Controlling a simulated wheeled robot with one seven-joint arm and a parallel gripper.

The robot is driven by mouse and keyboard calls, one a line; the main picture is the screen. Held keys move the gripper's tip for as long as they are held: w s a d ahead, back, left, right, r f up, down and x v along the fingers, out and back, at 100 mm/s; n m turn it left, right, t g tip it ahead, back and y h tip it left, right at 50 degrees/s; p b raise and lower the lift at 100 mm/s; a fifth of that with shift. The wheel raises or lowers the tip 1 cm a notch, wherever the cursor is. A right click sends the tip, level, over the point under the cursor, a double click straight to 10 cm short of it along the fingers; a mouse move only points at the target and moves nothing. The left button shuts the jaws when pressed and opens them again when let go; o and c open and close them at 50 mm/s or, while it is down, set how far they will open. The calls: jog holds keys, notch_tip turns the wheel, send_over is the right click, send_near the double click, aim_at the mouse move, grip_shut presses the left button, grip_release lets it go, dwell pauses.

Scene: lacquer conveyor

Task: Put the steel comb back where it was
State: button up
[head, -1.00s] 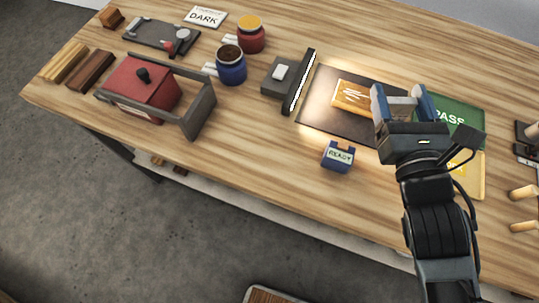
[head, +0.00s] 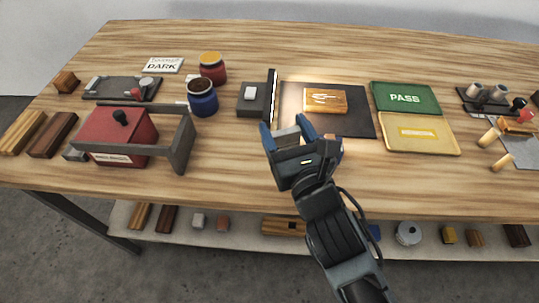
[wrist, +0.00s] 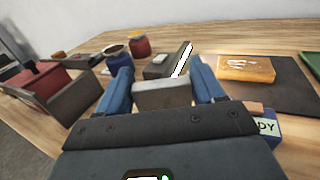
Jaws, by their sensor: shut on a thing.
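My gripper (head: 287,132) is shut on a flat grey piece, seemingly the steel comb (head: 287,136), above the front middle of the bench. In the wrist view the comb (wrist: 163,94) shows as a plain grey plate between the blue fingers; no teeth can be made out. A dark tray (head: 112,96) at the back left holds small grey pieces and a red-knobbed tool. I cannot tell from these frames where the comb was before.
A red box in a grey frame (head: 158,149) stands front left. Blue (head: 203,101) and red (head: 212,71) jars and a light bar (head: 271,96) stand behind my gripper. A dark mat (head: 355,124) bears an orange-brown block (head: 325,101). The READY block (wrist: 268,127) is close by my gripper.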

jog(key=a+f, duration=0.1)
jog(key=a+f+b, duration=0.1)
jog(key=shift+a, duration=0.35)
jog(key=shift+f+b, duration=1.2)
jog(key=shift+f, duration=0.65)
jog(key=shift+f, duration=0.2)
jog(key=o, duration=1.2)
jog(key=shift+o, duration=0.2)
